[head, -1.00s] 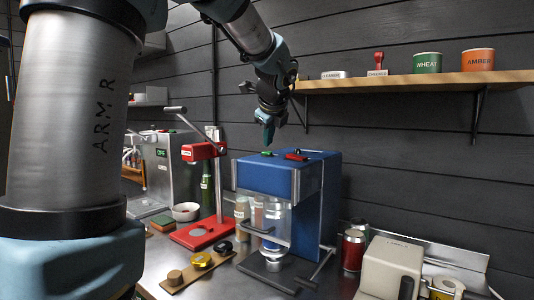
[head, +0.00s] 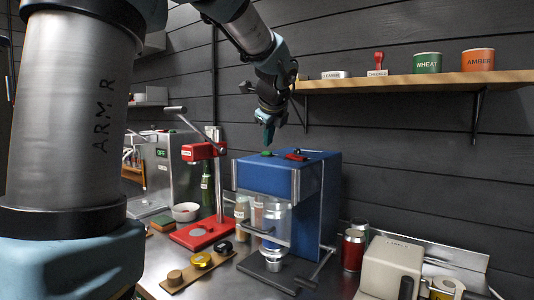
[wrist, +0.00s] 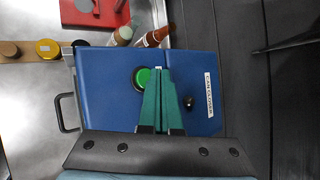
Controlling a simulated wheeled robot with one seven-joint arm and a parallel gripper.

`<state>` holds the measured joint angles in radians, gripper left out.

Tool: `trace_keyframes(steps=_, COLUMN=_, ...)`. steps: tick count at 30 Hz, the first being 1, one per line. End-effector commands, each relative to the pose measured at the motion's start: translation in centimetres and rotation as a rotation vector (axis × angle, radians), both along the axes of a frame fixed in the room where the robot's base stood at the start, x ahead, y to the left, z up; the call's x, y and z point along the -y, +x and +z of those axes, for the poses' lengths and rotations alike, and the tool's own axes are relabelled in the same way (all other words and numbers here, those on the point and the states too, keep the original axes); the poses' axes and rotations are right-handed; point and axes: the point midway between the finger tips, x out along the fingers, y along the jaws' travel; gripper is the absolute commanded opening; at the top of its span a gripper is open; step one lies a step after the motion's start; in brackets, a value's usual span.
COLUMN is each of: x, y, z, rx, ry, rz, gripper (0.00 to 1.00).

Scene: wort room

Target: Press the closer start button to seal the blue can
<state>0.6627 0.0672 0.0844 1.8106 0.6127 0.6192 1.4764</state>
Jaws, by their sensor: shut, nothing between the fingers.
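The can closer (head: 268,178) is a blue machine on the steel counter, with a clear front guard. Its round green button (head: 267,153) is on the top face; it also shows in the wrist view (wrist: 141,77), with a dark ring. My gripper (head: 268,142) is shut and empty, pointing down just above the button. In the wrist view my green fingertips (wrist: 158,72) overlap the button's right side; I cannot tell whether they touch it.
A red lever press (head: 203,152) stands to the left, with a wooden strip (head: 190,273) of caps before it. A red can (head: 353,250) and a cream box-shaped device (head: 391,267) stand to the right. A wooden shelf (head: 400,83) with tins is on the dark wall.

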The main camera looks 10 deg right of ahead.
Motion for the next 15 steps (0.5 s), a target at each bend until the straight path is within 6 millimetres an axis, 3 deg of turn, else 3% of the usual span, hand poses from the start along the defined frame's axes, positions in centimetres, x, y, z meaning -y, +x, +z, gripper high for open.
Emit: trace_keyframes(steps=15, x=0.01, y=0.00, z=-0.84, rx=0.000, ry=-0.001, rz=0.001, gripper=0.00)
